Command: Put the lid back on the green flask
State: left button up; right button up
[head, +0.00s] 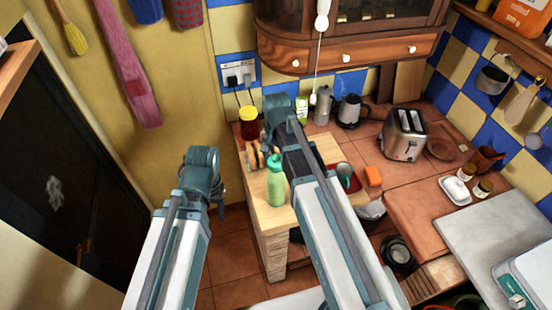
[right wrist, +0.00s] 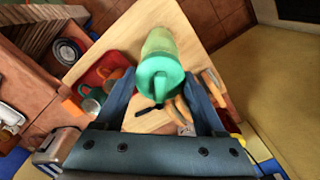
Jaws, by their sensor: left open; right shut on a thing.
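The green flask (head: 276,188) stands upright near the front of the wooden counter top. Its pale green body also shows in the right wrist view (right wrist: 159,42). The teal lid (right wrist: 160,75) lies between the fingertips of my right gripper (head: 271,148), which is shut on it. In the head view the lid (head: 276,159) lines up with the flask's top; I cannot tell whether it is seated or just above. The right fingertips are partly hidden in the head view. My left gripper (head: 215,203) is open and empty, left of the counter and apart from the flask.
A red tray (right wrist: 88,77) with mugs lies beside the flask, with an orange block (head: 373,176) farther right. A yellow-lidded jar (head: 249,123) and tan-handled items (head: 255,156) stand behind. A toaster (head: 405,135) is at the back right. Wood around the flask's base is clear.

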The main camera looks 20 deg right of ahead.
dwell(0.8)
jog(key=o, duration=1.4)
jog(key=shift+o, duration=0.2)
jog(key=shift+r+p, duration=3.5)
grip_shut()
jog(key=shift+f, duration=0.3)
